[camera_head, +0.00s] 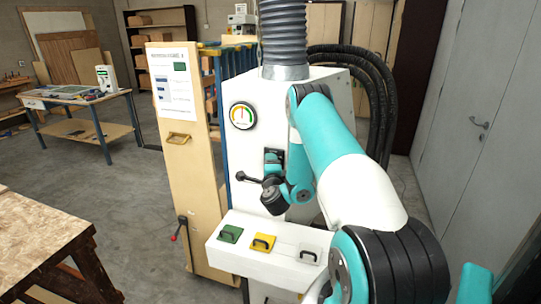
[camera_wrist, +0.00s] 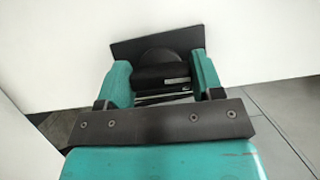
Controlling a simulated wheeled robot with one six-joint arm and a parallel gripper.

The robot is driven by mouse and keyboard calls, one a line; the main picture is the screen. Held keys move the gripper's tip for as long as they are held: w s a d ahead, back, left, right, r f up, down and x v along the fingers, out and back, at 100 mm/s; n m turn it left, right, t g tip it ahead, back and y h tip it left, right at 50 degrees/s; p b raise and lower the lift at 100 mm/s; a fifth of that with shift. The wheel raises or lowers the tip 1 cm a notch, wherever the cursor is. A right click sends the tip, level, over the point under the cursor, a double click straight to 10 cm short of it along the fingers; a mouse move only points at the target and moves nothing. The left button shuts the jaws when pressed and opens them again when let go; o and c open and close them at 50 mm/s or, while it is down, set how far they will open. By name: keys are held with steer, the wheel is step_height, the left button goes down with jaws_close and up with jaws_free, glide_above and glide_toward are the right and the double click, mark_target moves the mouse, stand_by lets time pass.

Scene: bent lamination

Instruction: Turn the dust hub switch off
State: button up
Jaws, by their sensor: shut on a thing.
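The dust hub (camera_head: 228,165) is a white cabinet with a round gauge (camera_head: 242,115) and a thick grey hose on top. In the wrist view, its switch shows as a black rounded knob (camera_wrist: 163,72) on a black square plate (camera_wrist: 128,48) on a white face. My gripper (camera_wrist: 160,66) has its teal fingers on either side of the knob, shut on it. The knob's setting cannot be read.
A black-knobbed lever (camera_head: 247,177) sticks out left of the switch. A wooden panel (camera_head: 172,215) stands left; grey doors (camera_head: 462,140) are at right.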

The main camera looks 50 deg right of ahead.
steer(key=shift+n+p, duration=0.3)
steer(key=shift+p, duration=0.2)
steer(key=o, duration=0.9)
steer(key=shift+a, duration=0.1)
steer(key=shift+f, duration=0.1)
